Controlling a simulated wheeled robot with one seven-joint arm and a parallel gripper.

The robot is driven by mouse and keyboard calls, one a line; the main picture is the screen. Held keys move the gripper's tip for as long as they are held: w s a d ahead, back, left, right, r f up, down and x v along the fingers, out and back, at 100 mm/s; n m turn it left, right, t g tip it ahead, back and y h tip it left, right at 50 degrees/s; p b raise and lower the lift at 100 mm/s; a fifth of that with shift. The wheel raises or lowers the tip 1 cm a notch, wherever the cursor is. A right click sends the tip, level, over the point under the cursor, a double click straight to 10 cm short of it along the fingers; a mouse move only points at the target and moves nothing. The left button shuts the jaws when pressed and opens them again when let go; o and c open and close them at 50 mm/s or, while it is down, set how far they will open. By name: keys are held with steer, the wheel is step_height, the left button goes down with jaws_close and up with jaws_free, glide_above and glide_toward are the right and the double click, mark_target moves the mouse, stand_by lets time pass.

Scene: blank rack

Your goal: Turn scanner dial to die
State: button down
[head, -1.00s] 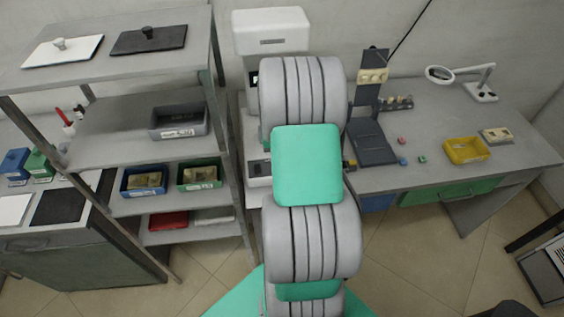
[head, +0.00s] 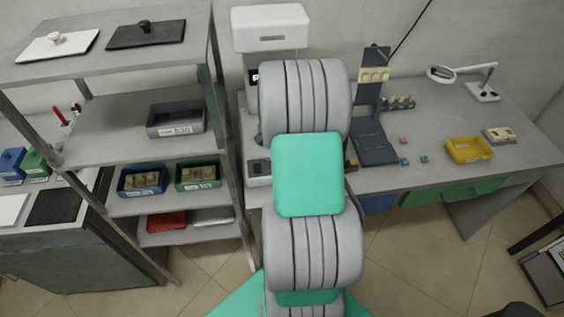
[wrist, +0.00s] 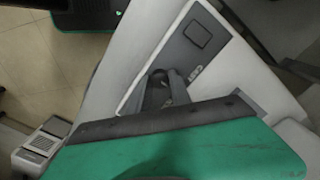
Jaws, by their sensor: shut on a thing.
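The scanner (head: 271,28) is a tall white machine behind my arm in the head view. Its lower front, with a dark control panel (head: 256,167), shows left of my arm, and a small black display (head: 254,76) is partly covered. In the wrist view the grey panel (wrist: 187,58) carries a square button (wrist: 197,33) and small pale marks. My gripper (wrist: 163,88) has its dark fingers down against this panel, shut on the scanner dial. The dial itself is mostly hidden by the fingers, so its pointing cannot be read. My arm hides the gripper in the head view.
A grey shelf rack (head: 128,60) with several bins stands close on the left. On the right, a bench (head: 440,120) holds a dark stand (head: 374,140), a yellow tray (head: 469,151), small cubes and a magnifier lamp (head: 480,90). Floor shows free in front.

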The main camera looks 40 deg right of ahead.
steer(key=shift+m, duration=0.3)
steer(key=c, duration=1.2)
jaws_free()
steer(key=shift+o, duration=0.2)
step_height(320, 180, up, 8)
steer(key=shift+f+b, duration=0.1)
steer(key=shift+b, duration=0.5)
